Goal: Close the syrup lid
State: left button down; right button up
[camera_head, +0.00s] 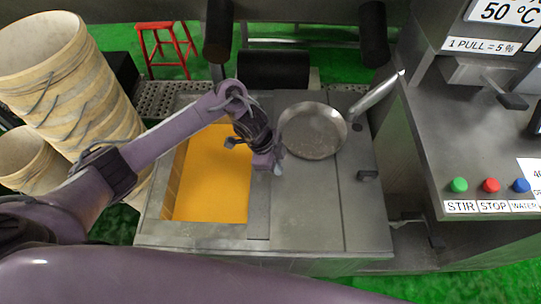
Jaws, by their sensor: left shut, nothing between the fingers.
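The syrup tank (190,236) stands in the middle of the view. Its left part is open and orange syrup (215,180) shows inside. Flat grey metal panels (308,205) cover the right part; I take these to be the lid, but cannot tell which panel is the lid itself. A small dark handle (367,175) sits near the right edge of the top. My left gripper (277,164) is shut and empty, over or close to the panel edge beside the syrup opening. I cannot tell whether it touches the panel. My right gripper is not in view.
Stacked buckets (75,85) stand at the left. A control counter (440,135) with green, red and blue buttons is at the right. A red stool (165,48) stands behind.

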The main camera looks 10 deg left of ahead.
pick_arm(q)
jog(key=shift+a+f+p, duration=0.15)
jog(key=shift+a+f, duration=0.15)
jog(key=shift+a, duration=0.3)
jog(key=shift+a+f+p, duration=0.15)
jog(key=shift+a+f, duration=0.1)
jog(key=shift+a, duration=0.35)
jog(key=shift+a+f+p, duration=0.15)
jog(key=shift+a+f, duration=0.15)
jog(key=shift+a, duration=0.3)
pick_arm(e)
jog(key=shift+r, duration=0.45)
